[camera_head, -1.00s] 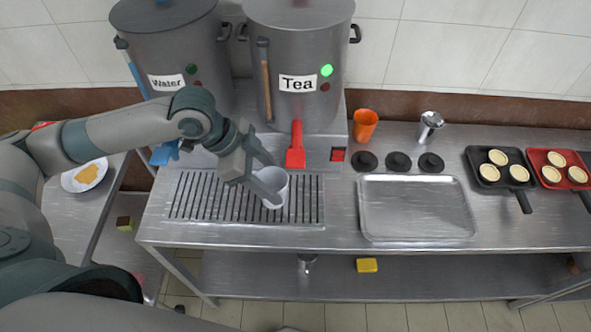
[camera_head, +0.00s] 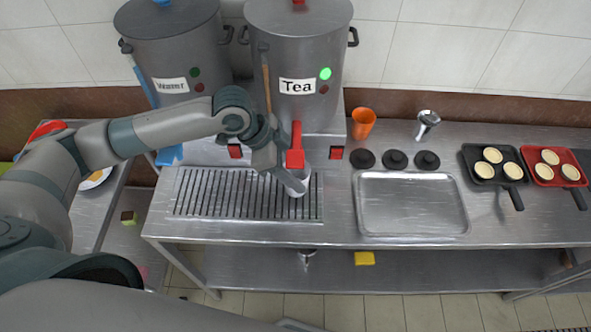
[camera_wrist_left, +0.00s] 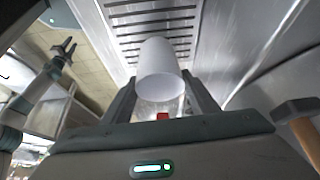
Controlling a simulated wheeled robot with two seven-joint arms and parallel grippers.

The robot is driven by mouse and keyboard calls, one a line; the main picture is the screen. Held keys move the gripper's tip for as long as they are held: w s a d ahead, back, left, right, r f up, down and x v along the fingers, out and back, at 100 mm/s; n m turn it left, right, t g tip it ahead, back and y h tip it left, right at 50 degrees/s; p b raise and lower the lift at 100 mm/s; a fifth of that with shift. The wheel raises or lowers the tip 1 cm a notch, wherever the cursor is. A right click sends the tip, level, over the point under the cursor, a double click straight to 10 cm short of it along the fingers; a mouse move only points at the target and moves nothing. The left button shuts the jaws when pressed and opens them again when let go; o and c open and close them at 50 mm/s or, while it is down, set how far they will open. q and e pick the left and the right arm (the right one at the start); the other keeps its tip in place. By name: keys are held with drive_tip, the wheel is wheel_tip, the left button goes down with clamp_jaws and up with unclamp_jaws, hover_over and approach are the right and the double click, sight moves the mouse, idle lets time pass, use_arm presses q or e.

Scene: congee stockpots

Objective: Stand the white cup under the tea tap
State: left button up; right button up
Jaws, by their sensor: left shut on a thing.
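The white cup (camera_head: 299,184) is at the right end of the slotted drip grate (camera_head: 215,193), below the red tea tap (camera_head: 296,152) of the pot labelled Tea (camera_head: 297,60). My left gripper (camera_head: 284,180) is shut on the cup from the left. In the left wrist view the cup (camera_wrist_left: 160,68) sits upright-looking between the two fingers (camera_wrist_left: 162,98).
The Water pot (camera_head: 175,55) stands left of the Tea pot. An orange cup (camera_head: 363,123), a metal cup (camera_head: 427,123), black lids (camera_head: 396,159) and an empty tray (camera_head: 411,204) lie to the right. Pans with pastries are farther right. A wooden-handled tool hangs beside the Tea pot.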

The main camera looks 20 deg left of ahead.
use_arm(q)
drive_tip(key=shift+f, duration=0.65)
drive_tip(key=shift+f, duration=0.6)
drive_tip(key=o, duration=1)
drive_tip(key=shift+o, duration=0.2)
drive_tip(key=shift+r, duration=0.1)
